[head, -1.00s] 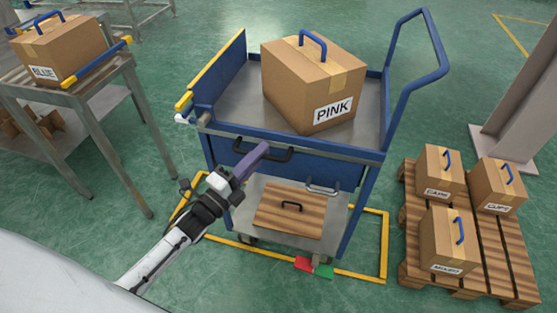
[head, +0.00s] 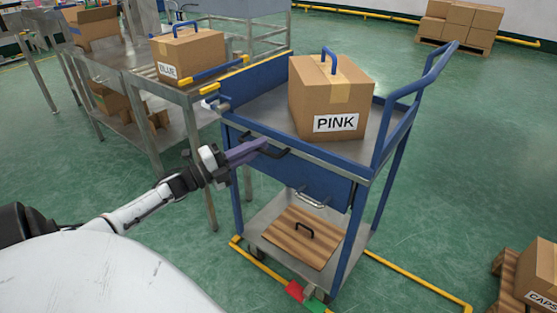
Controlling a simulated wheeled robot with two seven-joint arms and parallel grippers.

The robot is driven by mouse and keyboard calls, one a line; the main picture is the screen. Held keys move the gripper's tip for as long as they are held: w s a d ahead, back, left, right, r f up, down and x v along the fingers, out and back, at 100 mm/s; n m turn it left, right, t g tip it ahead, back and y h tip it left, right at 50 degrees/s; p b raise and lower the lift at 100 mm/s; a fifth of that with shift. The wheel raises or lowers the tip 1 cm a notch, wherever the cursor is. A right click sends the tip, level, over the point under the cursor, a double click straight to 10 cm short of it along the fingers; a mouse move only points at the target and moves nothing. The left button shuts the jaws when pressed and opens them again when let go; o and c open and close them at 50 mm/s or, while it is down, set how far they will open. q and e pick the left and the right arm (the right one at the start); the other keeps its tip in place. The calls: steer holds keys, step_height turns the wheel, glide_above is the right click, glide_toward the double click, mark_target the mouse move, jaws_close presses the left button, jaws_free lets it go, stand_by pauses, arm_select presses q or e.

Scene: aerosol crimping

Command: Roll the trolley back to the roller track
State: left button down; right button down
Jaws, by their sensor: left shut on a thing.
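The blue and steel trolley (head: 345,160) stands right beside the steel bench with the roller track (head: 172,74) on its top. I cannot tell whether the two touch. A cardboard box marked PINK (head: 335,95) with a blue handle sits on the trolley's top deck. A wooden board (head: 300,236) with a black handle lies on its lower shelf. My right gripper is out of view.
A box marked BLUE (head: 188,52) sits on the bench. Yellow floor lines (head: 425,284) run around and to the right of the trolley. A red and green pedal (head: 295,291) is low at its front. A box marked CAPS (head: 540,275) stands at the lower right.

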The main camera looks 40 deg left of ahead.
mark_target(240, 142)
arm_select(q)
steer(key=a+b, duration=0.1)
steer(key=a, duration=0.3)
steer(key=shift+s+b, duration=0.2)
steer(key=shift+b, duration=0.2)
steer(key=shift+a, duration=0.45)
steer(key=shift+a+r, duration=0.1)
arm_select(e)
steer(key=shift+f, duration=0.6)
arm_select(q)
steer(key=shift+a, duration=0.1)
steer(key=c, duration=1.8)
jaws_free()
steer(key=shift+s, duration=0.1)
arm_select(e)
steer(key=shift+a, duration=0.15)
